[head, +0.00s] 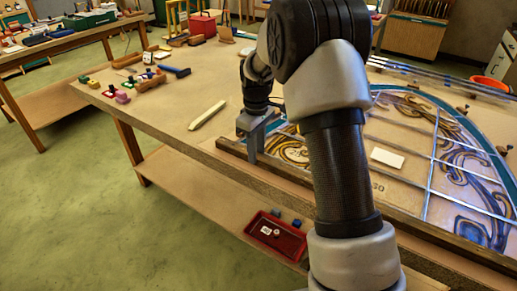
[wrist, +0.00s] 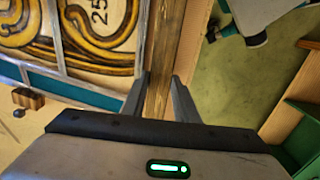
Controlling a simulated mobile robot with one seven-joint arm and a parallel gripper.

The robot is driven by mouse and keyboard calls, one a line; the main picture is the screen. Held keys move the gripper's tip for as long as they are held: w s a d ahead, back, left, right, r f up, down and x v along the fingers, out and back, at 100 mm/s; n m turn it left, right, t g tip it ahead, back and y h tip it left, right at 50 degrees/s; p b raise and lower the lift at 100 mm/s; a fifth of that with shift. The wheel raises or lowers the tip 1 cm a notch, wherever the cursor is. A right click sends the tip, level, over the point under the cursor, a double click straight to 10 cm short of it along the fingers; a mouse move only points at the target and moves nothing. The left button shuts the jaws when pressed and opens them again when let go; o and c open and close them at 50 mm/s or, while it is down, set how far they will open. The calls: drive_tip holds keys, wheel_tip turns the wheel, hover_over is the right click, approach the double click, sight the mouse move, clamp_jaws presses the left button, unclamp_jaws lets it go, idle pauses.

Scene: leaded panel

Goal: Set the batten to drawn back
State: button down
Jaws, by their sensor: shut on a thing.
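The batten (head: 284,174) is a long brown wooden strip along the near edge of the leaded panel (head: 430,165) on the bench. In the wrist view the batten (wrist: 160,45) runs up between the two fingers of my gripper (wrist: 159,88), one finger on each side. My gripper (head: 253,152) is shut on the batten near its left end in the head view. My arm hides part of the panel and the batten. The panel also shows in the wrist view (wrist: 90,70), with teal border and brown swirls, beside the batten.
A pale strip (head: 207,115) lies on the bench left of my gripper. Small coloured blocks and tools, including a blue-handled one (head: 175,71), lie farther left. A red tray (head: 275,236) sits on the lower shelf. Green floor (head: 75,200) is clear at left.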

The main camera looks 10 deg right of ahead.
drive_tip(key=shift+s+a, duration=1.2)
drive_tip(key=shift+s, duration=0.05)
drive_tip(key=c, duration=1.4)
unclamp_jaws()
wheel_tip(320, 180, up, 18)
drive_tip(key=shift+f+p, duration=0.25)
drive_tip(key=shift+p, duration=0.8)
